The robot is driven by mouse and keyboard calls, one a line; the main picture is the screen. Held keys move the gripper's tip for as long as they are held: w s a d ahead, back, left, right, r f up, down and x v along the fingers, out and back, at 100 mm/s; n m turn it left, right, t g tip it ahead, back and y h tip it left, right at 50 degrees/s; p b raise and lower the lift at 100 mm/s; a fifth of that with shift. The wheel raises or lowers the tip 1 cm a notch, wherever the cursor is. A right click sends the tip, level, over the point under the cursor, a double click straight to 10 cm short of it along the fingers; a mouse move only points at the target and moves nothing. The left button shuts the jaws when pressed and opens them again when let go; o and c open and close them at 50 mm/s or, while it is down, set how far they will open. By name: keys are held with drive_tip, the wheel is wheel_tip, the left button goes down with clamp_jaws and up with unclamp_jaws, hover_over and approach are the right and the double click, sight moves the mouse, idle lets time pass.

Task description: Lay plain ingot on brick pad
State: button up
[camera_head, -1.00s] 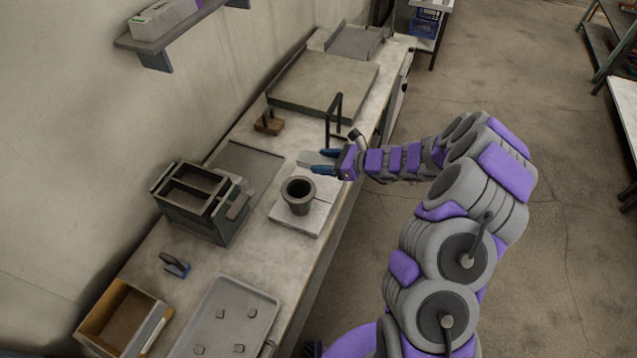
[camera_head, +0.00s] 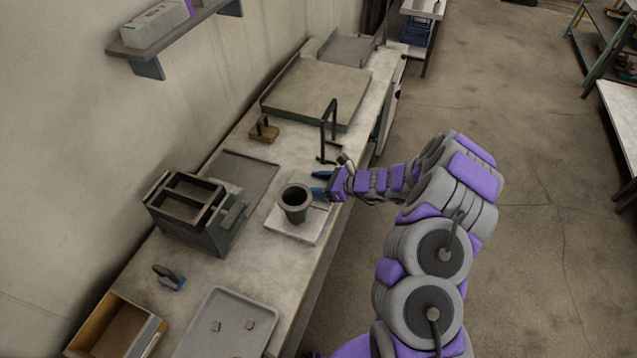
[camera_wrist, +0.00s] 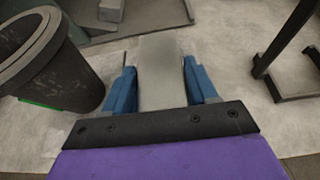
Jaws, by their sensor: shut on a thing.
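The plain ingot is a smooth grey bar, seen in the wrist view (camera_wrist: 163,72) between my two blue fingers. My gripper (camera_wrist: 163,88) is shut on it, and the bar points forward from the jaws. In the head view my gripper (camera_head: 321,183) is just right of a dark pot (camera_head: 295,204); the ingot is hard to make out there. A pale square pad (camera_head: 291,233), seemingly the brick pad, lies under the pot. The pot also shows close at the left of the wrist view (camera_wrist: 62,75). I cannot tell whether the ingot touches anything below.
A black metal stand (camera_head: 329,130) rises just beyond my gripper and shows at right in the wrist view (camera_wrist: 285,70). A dark green metal box (camera_head: 200,220) stands left of the pot. A grey tray (camera_head: 228,325) lies nearer. The bench's right edge is close to my gripper.

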drive_tip(key=o, duration=1.1)
drive_tip(key=shift+a, duration=0.4)
drive_tip(key=o, duration=0.3)
drive_tip(key=shift+a, duration=0.35)
drive_tip(key=shift+o, duration=0.3)
drive_tip(key=shift+d, duration=0.7)
drive_tip(key=shift+s+d+r, duration=0.1)
drive_tip(key=shift+d+r, duration=0.25)
drive_tip(key=shift+d, duration=0.2)
drive_tip(key=p+v, duration=0.2)
drive_tip(key=v, duration=0.8)
drive_tip(key=s+a+r+n+g+h, duration=0.1)
drive_tip(key=s+a+r+n+g, duration=0.35)
drive_tip(key=s+r+n, duration=0.35)
drive_tip(key=s+a+r+n+g+h, duration=0.1)
drive_tip(key=s+a+r+n+g, duration=0.2)
drive_tip(key=s+a+r+n, duration=0.5)
drive_tip(key=s+d+r+n+h, duration=0.3)
drive_tip(key=s+d+h, duration=0.2)
drive_tip(key=s, duration=0.7)
drive_tip(key=s+d+r+n+h, duration=0.3)
drive_tip(key=s+d+h, duration=0.2)
drive_tip(key=s+d, duration=0.5)
drive_tip(key=shift+s+d+r+t+h, duration=0.25)
drive_tip(key=shift+s+t+h, duration=0.1)
drive_tip(key=shift+s, duration=0.65)
